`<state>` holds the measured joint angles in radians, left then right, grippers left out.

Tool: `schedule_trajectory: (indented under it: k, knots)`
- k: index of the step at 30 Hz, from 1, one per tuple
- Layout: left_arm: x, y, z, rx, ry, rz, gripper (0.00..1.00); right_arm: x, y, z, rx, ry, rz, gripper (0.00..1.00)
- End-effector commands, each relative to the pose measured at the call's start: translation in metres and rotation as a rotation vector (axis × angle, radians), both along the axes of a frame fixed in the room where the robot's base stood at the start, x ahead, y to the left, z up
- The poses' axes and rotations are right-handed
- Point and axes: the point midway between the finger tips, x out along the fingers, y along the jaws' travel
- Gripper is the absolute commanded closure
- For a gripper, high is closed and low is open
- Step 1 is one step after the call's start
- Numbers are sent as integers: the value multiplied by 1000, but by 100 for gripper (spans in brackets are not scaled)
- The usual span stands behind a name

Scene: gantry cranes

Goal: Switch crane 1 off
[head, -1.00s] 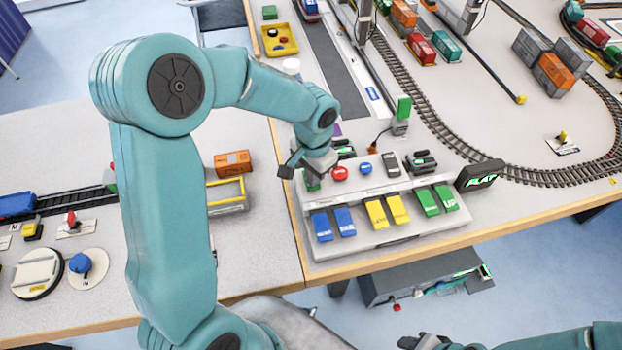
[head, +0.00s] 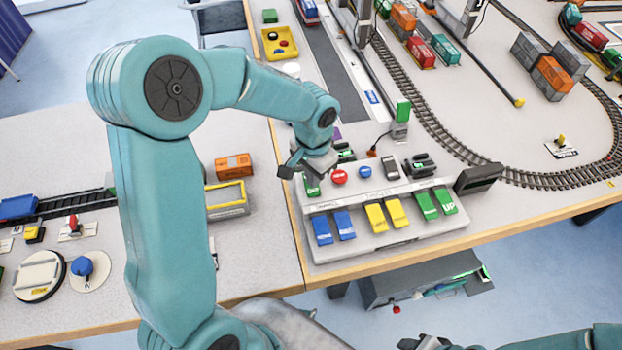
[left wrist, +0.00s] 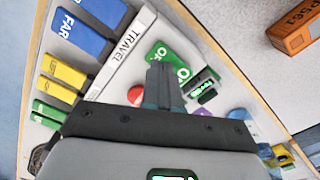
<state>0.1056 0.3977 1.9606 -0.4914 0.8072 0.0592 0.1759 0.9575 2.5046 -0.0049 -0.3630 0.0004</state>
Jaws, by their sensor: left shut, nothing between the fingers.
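The control panel (head: 395,236) stands at the table's front edge. A green switch key (head: 312,187) with partly hidden white lettering is at its upper left, next to a round red button (head: 339,177). My left gripper (head: 303,169) is shut and empty, right over the green key. In the left wrist view, the shut fingertips (left wrist: 161,68) overlap the green key (left wrist: 168,57); I cannot tell whether they touch it. The small display (head: 479,178) at the panel's right is dark. My right gripper (head: 425,342) shows only partly at the bottom edge.
Blue (head: 333,227), yellow (head: 387,213) and green (head: 435,203) key pairs line the panel's front. A blue button (head: 365,171) is beside the red one. An orange container (head: 234,165) and a yellow-edged tray (head: 229,212) are to the left. Rails (head: 440,130) curve behind.

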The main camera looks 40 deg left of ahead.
Motion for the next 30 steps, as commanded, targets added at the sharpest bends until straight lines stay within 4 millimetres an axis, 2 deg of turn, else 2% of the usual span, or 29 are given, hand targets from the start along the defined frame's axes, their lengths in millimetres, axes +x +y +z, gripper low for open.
schedule_trajectory:
  k: [1,15,30]
  knots:
    - [0,0,9,0,-1,0,100,0,0,7,0,0,0,57]
    - [0,0,49,0,0,0,100,0,0,36,0,0,0,57]
    - [0,0,49,0,0,0,100,0,0,35,0,0,0,57]
